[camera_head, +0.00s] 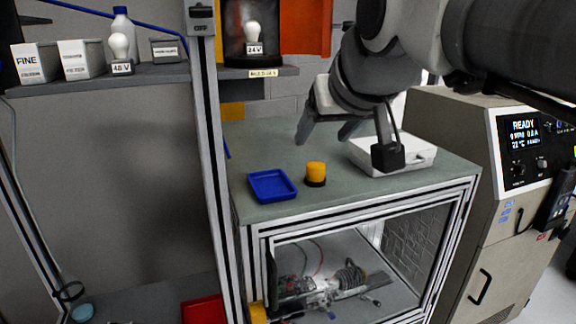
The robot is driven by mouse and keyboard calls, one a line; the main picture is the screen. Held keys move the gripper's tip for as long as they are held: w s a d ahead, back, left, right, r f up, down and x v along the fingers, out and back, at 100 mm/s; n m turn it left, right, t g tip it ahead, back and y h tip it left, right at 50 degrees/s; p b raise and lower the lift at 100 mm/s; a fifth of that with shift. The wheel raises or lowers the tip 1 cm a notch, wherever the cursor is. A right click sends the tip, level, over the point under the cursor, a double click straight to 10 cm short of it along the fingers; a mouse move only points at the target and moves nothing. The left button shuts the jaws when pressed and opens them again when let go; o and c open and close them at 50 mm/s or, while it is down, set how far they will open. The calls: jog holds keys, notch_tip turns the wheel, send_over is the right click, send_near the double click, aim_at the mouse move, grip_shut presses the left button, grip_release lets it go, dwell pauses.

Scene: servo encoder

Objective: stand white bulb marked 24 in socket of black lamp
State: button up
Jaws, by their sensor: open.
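A white bulb (254,31) with a 24 V label stands upright on the upper shelf, in front of or inside a dark upright housing (235,22). I cannot tell whether this housing is the black lamp, and no socket shows clearly. A second white bulb (119,46), marked 48, stands on the left shelf. My gripper (327,134) hangs over the back of the green-topped bench, below and right of the 24 bulb and apart from it. Its jaws are open, with nothing seen between them.
The bench (265,150) holds a blue tray (272,186), an orange button on a black base (316,174) and a white case (415,155). White boxes (82,58) stand on the left shelf. A metal post (207,150) separates the shelves. A READY machine (500,160) stands right.

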jog(key=s+d+f+m+g, duration=0.1)
jog(key=s+d+f+g, duration=0.1)
jog(key=s+f, duration=0.5)
jog(key=s+d+f+g+h, duration=0.1)
jog(key=s+d+f, duration=0.3)
jog(key=f, duration=0.9)
jog(key=s+g, duration=0.1)
jog(key=s, duration=0.2)
jog(key=shift+s+f+m, duration=0.3)
jog(key=shift+m, duration=0.1)
